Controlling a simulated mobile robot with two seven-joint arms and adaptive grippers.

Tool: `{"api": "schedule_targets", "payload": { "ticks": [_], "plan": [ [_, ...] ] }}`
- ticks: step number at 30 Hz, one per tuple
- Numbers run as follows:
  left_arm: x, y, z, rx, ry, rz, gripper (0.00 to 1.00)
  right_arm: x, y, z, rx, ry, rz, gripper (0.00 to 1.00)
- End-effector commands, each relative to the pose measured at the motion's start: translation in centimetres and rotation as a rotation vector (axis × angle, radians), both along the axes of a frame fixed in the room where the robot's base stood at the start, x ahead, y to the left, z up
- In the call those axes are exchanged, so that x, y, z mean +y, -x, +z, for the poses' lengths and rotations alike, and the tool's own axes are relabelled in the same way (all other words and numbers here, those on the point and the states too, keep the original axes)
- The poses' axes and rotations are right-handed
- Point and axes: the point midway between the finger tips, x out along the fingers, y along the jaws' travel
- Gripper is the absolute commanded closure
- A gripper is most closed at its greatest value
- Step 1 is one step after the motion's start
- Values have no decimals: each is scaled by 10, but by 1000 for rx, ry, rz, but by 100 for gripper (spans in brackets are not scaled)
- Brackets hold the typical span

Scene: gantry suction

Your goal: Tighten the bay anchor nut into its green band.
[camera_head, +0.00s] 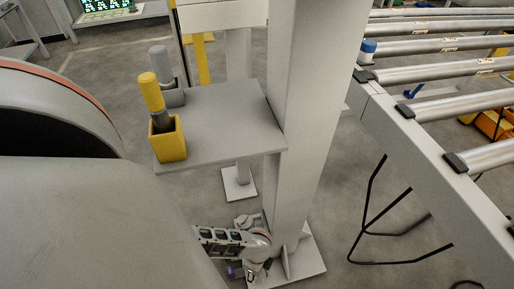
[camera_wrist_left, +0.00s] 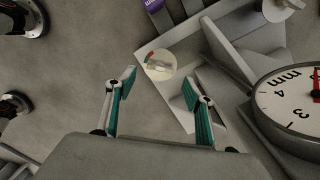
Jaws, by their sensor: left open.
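In the left wrist view a pale round disc (camera_wrist_left: 160,65) with a red and a green mark at its left edge lies on a light grey base plate (camera_wrist_left: 180,106). A small metallic piece lies across the disc; it looks like the anchor nut, but its shape is unclear. My left gripper (camera_wrist_left: 158,82) is open, its two teal-padded fingers apart on either side below the disc, with nothing between them. In the head view my left gripper (camera_head: 256,271) is low by the foot of the grey column (camera_head: 304,110), partly hidden. My right gripper is not in view.
A dial gauge marked mm (camera_wrist_left: 290,112) stands close right of the fingers. A purple labelled part (camera_wrist_left: 154,5) is above the disc. A grey shelf (camera_head: 225,125) carries a yellow holder (camera_head: 167,142) with a yellow-handled tool. A roller conveyor (camera_head: 440,75) is at right.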

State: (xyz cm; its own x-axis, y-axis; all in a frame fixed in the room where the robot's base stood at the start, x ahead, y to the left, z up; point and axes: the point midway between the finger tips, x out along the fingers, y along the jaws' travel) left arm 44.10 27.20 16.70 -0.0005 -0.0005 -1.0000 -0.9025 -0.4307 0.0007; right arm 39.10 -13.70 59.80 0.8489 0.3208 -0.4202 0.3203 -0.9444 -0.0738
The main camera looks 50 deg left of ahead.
Motion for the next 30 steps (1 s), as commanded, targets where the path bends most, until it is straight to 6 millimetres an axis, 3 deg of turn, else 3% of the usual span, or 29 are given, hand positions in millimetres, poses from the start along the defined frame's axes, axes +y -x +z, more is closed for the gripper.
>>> {"api": "schedule_targets", "payload": {
  "ticks": [9,15,30],
  "plan": [
    [0,0,46,-1,0,-1,47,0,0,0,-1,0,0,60],
    [1,1,64,0,-1,-1,47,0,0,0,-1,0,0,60],
    [2,-1,67,0,-2,31,47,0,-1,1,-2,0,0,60]
  ]
}}
